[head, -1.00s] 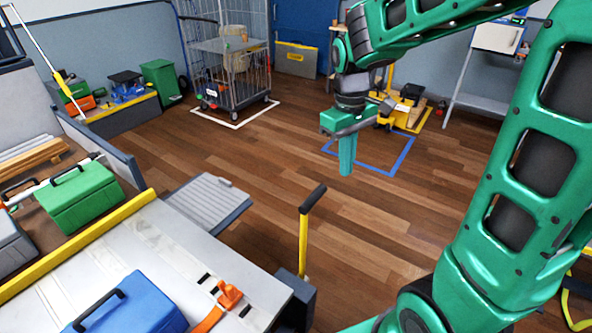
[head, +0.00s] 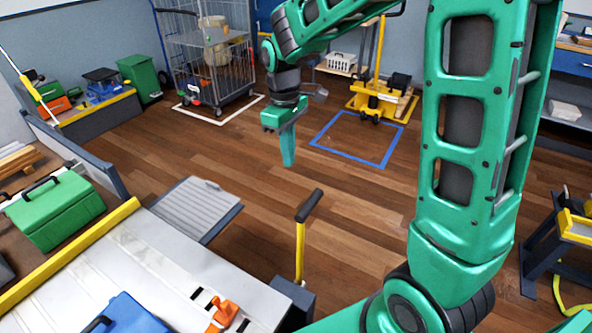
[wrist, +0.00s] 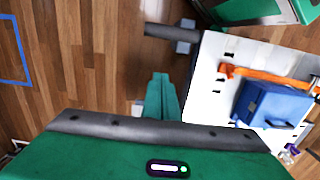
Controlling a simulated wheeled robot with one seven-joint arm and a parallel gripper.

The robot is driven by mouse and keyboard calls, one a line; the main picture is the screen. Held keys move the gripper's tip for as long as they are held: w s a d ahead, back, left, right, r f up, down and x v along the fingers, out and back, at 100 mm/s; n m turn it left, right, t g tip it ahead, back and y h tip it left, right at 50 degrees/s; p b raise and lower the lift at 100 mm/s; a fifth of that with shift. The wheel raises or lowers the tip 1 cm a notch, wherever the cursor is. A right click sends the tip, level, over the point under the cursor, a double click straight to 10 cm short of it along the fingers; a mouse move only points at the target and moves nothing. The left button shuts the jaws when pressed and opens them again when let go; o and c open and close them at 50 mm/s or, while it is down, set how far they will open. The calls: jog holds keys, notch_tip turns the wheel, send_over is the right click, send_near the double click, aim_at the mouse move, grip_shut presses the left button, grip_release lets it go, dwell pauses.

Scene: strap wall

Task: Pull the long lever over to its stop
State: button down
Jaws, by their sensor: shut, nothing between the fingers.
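The long lever (head: 300,250) is a yellow bar with a black grip at its top. It stands nearly upright from a dark block (head: 293,298) at the corner of the white bench, its grip tilted to the upper right. In the wrist view the black grip (wrist: 168,32) shows beyond my fingers. My gripper (head: 288,160) is shut and empty, its green fingers pointing down. In the head view it appears above and slightly left of the lever's grip, apart from it. The fingers also show in the wrist view (wrist: 161,88).
The white bench (head: 215,275) carries a blue case (head: 125,315) and an orange strap buckle (head: 224,312). A grey ramp plate (head: 195,205) juts out behind it. A wire cage cart (head: 205,60) and a yellow pallet truck (head: 375,100) stand farther back.

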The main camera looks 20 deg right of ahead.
jog(key=s+d+f, duration=0.2)
jog(key=s+f, duration=0.1)
jog(key=f, duration=0.7)
jog(key=shift+s+d, duration=0.25)
